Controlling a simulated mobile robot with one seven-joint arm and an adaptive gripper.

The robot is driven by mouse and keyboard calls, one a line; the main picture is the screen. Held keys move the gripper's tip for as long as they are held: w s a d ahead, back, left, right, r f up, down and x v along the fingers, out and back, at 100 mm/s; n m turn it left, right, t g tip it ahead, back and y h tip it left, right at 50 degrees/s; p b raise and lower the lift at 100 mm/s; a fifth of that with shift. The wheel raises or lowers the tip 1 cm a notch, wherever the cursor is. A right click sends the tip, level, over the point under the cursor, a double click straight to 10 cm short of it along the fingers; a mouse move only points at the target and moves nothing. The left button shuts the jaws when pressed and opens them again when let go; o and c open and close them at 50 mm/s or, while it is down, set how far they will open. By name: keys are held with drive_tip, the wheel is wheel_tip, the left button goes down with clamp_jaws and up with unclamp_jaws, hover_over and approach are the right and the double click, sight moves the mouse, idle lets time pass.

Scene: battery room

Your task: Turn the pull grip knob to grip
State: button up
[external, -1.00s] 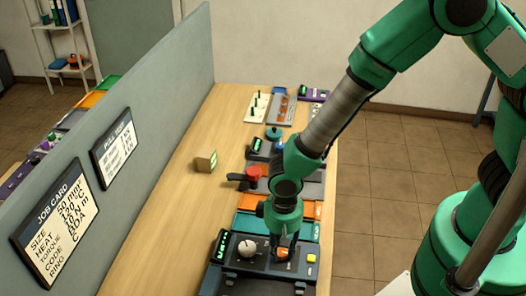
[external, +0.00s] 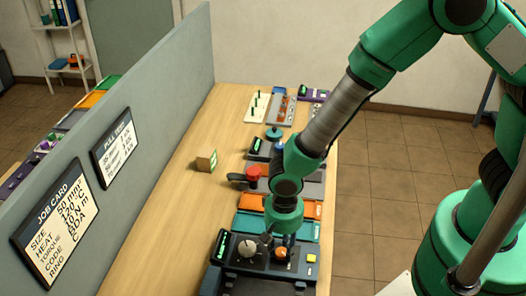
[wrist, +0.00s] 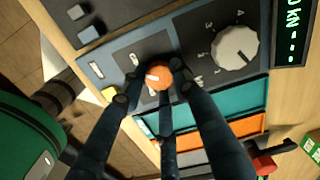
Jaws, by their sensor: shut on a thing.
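The control panel (external: 232,265) at the near end of the bench carries a small orange knob (external: 280,252) and a larger white knob (external: 247,248). In the wrist view the orange knob (wrist: 158,77) has a white pointer mark and sits between my fingertips. My gripper (wrist: 155,80) is shut on the orange knob from above. The white knob (wrist: 235,48) has a numbered scale and stands apart from my fingers. A lit green display (wrist: 292,30) is at the panel's end. The orange knob's labels are partly hidden by my fingers.
A yellow button (external: 312,258) is on the panel's right side. Teal and orange trays (external: 300,207) lie just behind the panel. A grey partition with a job card (external: 55,222) borders the left.

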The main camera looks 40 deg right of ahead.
sight(280, 250)
drive_tip(key=shift+w+a+r, duration=0.35)
drive_tip(key=shift+w, duration=0.05)
drive_tip(key=o, duration=1)
drive_tip(key=shift+o, duration=0.6)
drive_tip(key=shift+d+f, duration=0.1)
drive_tip(key=shift+s+d+f, duration=0.1)
drive_tip(key=shift+s+d, duration=0.05)
drive_tip(key=shift+s, duration=0.05)
wheel_tip(280, 250, up, 12)
